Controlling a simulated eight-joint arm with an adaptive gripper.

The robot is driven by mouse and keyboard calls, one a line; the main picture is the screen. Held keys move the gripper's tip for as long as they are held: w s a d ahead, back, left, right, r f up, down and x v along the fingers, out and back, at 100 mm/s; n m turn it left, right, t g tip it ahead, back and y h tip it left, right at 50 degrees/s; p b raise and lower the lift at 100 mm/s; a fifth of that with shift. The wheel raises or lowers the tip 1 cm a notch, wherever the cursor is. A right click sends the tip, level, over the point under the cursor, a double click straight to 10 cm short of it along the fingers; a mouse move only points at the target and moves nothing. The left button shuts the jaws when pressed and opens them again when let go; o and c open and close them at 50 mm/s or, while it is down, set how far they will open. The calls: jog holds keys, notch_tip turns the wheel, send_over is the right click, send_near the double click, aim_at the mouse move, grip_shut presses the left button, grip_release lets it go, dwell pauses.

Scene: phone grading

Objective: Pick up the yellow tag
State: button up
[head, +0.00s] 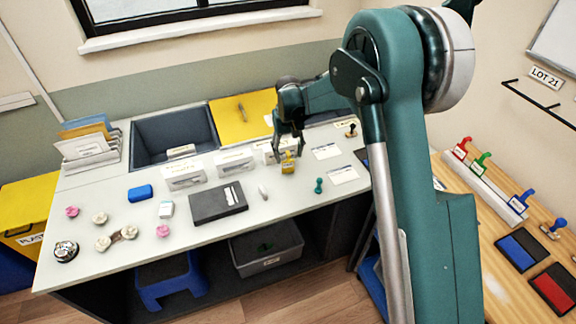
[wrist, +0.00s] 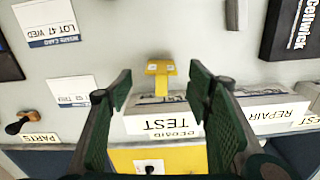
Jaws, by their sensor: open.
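The yellow tag (head: 288,167) is on the light worktop, in front of the rightmost white labelled box (head: 268,147). In the wrist view the yellow tag (wrist: 160,68) shows beyond my fingertips, near the edge of the box labelled TEST (wrist: 160,124). My gripper (head: 289,148) points down above the tag in the head view. In the wrist view my gripper (wrist: 161,82) is open, its two green fingers spread to either side of the tag's line, with nothing held between them. The lower part of the tag's shape is hard to make out.
More white labelled boxes (head: 235,160) stand to the left. White cards (head: 326,151) lie to the right, near a small teal piece (head: 319,185) and a dark-topped stamp (head: 351,129). A black box (head: 218,202) lies front left. A yellow panel (head: 226,122) and grey sink-like bin (head: 150,143) are behind.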

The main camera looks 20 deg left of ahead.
aim_at(288, 160)
jog(key=shift+a+f, duration=0.15)
jog(key=shift+f, duration=2.1)
jog(key=c, duration=1.2)
